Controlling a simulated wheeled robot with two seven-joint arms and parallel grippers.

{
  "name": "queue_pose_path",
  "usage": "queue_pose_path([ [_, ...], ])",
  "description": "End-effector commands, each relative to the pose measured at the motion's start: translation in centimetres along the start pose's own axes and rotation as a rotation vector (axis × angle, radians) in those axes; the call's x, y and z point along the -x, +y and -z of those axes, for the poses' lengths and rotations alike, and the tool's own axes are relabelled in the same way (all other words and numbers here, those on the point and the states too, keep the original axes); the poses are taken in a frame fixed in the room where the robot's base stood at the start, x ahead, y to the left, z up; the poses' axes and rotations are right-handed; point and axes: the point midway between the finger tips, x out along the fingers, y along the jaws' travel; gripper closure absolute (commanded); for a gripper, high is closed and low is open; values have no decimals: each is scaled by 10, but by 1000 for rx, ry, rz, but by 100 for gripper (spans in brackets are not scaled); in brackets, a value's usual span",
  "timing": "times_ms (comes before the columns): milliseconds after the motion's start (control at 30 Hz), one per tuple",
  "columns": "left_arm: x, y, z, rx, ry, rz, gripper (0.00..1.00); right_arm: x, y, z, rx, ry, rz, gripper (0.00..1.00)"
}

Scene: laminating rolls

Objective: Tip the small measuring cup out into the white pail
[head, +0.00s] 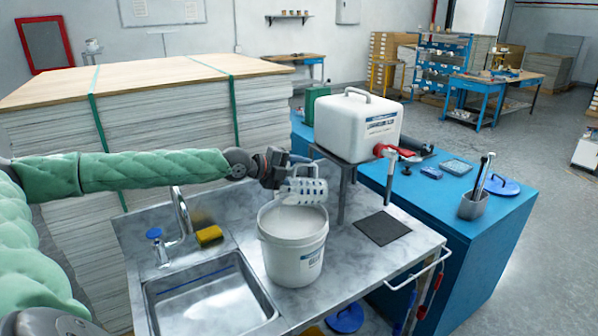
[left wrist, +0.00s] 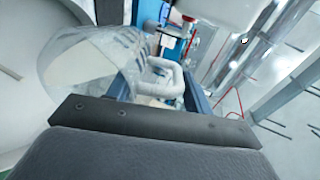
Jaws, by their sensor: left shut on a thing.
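The white pail (head: 291,262) stands upright on the grey marble-look counter beside the sink, its mouth open and pale inside. My left gripper (head: 291,176) is above the pail and shut on the small measuring cup (head: 306,190). The cup is pale and see-through with marks on its side, and it hangs over the pail's mouth near the back rim. In the left wrist view the clear cup (left wrist: 85,62) and its handle (left wrist: 166,80) show beyond the dark gripper edge, and the cup looks tilted. I cannot tell whether anything is in it. My right gripper is not in view.
A white tank (head: 357,127) with a red tap stands on a raised stand just behind and right of the pail. A sink (head: 205,295) with a faucet (head: 182,215) and yellow sponge (head: 209,236) lies to the left. A dark mat (head: 383,228) lies to the right.

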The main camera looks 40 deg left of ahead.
Motion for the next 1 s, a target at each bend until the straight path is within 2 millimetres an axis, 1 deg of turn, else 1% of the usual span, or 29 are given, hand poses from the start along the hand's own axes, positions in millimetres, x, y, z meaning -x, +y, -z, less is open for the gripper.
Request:
queue_pose_path([
  [33,-1,10,0,4,1,-17,100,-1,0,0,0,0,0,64],
  [467,-2,10,1,5,1,-16,100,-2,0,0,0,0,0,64],
  [633,-5,8,3,4,2,-8,100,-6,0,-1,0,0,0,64],
  [1000,-12,-2,8,4,1,20,100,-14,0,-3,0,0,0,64],
])
